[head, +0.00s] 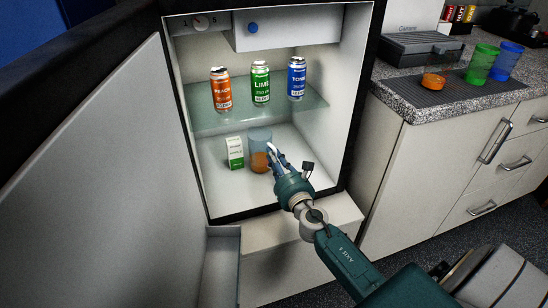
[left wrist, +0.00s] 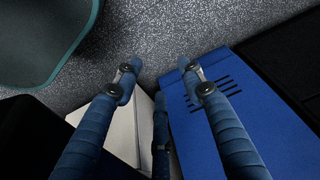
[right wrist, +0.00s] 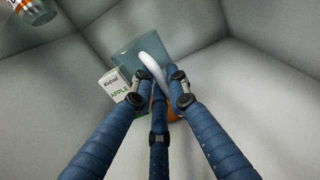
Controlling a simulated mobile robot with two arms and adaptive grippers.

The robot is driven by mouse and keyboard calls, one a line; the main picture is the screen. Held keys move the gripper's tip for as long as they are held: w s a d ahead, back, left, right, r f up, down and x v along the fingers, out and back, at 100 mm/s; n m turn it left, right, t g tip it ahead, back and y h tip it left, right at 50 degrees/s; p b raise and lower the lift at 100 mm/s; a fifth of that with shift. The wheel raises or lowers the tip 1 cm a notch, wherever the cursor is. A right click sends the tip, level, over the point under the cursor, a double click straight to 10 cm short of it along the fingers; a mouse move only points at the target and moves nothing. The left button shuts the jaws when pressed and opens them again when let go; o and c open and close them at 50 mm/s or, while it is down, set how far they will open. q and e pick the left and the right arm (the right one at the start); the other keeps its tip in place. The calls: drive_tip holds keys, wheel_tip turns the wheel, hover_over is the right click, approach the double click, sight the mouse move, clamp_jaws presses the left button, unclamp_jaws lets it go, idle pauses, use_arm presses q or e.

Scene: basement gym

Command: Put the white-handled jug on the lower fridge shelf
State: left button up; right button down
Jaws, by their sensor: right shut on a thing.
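The jug (head: 259,140) is clear with orange-brown contents low inside. It is inside the open fridge (head: 214,195), at the lower level under the glass shelf (head: 236,121). It looks upright; whether its base touches the fridge floor I cannot tell. My right gripper (head: 273,155) reaches in from the front right and is shut on the jug's white handle (right wrist: 152,63). In the right wrist view the fingers hide the jug's lower part. My left gripper (left wrist: 160,75) shows only in the left wrist view, open with nothing between its fingers.
A small white and green carton (head: 235,153) stands just left of the jug. Peach (head: 221,92), lime (head: 260,84) and tonic (head: 296,80) cans stand on the glass shelf above. The fridge door (head: 110,170) is swung open at left. A counter with cups (head: 482,64) is at right.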

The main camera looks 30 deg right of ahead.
drive_tip(key=c, duration=1.7)
unclamp_jaws()
drive_tip(key=shift+r, duration=0.1)
